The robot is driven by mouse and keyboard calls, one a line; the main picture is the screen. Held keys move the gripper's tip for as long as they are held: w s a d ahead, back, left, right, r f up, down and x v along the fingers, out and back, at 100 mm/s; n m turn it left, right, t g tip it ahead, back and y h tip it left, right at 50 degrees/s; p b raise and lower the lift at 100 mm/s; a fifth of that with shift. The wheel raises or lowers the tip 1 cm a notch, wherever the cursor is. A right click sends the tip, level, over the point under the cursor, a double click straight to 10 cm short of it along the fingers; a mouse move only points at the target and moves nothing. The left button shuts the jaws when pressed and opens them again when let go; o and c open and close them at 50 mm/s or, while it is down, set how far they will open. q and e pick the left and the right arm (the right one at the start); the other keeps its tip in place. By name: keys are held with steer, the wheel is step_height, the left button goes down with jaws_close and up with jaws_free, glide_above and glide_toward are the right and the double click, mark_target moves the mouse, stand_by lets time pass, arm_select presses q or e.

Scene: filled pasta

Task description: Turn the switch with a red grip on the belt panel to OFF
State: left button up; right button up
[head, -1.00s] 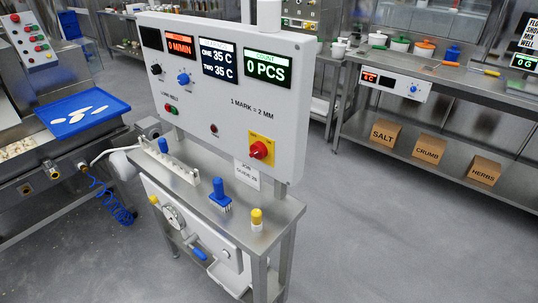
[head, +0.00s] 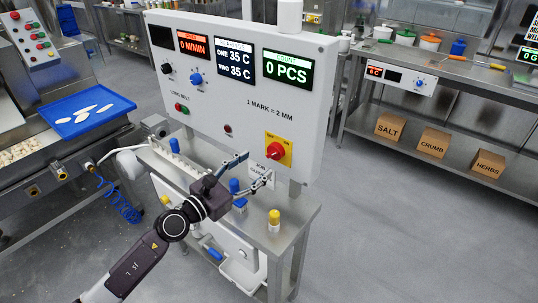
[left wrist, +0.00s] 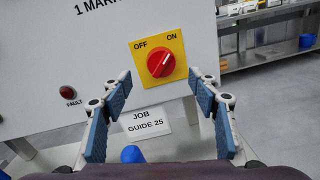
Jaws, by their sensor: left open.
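The switch with a red grip (head: 275,150) sits on a yellow plate at the lower right of the white belt panel (head: 225,110). In the left wrist view the red grip (left wrist: 161,63) is near the top centre, between the words OFF and ON, with its pale mark tilted up to the right, toward ON. My left gripper (head: 256,166) is open and empty, in front of the panel, just below and left of the switch. In the left wrist view its two blue-padded fingers (left wrist: 158,82) stand apart, below and either side of the switch, not touching it.
A blue-topped tool (head: 236,190) and a yellow-capped bottle (head: 274,219) stand on the steel table below the panel. A red fault lamp (left wrist: 68,92) is left of the switch. Open floor lies to the right.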

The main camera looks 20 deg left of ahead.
mark_target(270, 154)
arm_select(q)
steer(key=x, duration=0.6)
steer(key=shift+w+d, duration=0.2)
steer(key=shift+w, duration=0.15)
arm_select(e)
steer(key=shift+a+r, duration=0.3)
steer(key=shift+a, duration=0.45)
arm_select(q)
steer(key=shift+c, duration=0.4)
arm_select(e)
steer(key=shift+d, duration=0.2)
arm_select(q)
steer(key=c, duration=1.1)
arm_select(e)
steer(key=shift+d, duration=0.25)
